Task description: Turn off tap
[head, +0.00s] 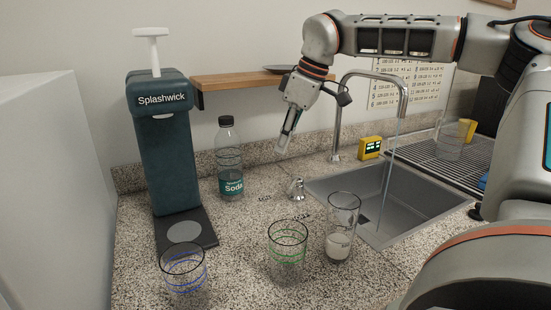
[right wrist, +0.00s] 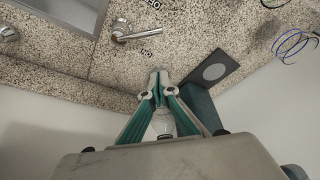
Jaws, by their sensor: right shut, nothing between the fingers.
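The tap (head: 404,92) arches over the sink, and a thin stream of water (head: 393,145) runs from its spout into the basin. A small metal tap handle (head: 296,188) stands on the counter left of the sink, with printed markings beside it. It also shows in the right wrist view (right wrist: 130,36), its lever pointing right. My right gripper (head: 282,148) hangs in the air above and behind the handle, pointing down, apart from it. Its fingertips (right wrist: 158,80) are together, with nothing between them. My left gripper is not in view.
A soda bottle (head: 229,165) and a dark green Splashwick machine (head: 165,150) stand at left. Blue-ringed (head: 185,275), green-ringed (head: 288,250) and part-filled (head: 341,230) glasses stand in front. The sink basin (head: 430,195) is at right. A wooden shelf (head: 235,82) is on the wall.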

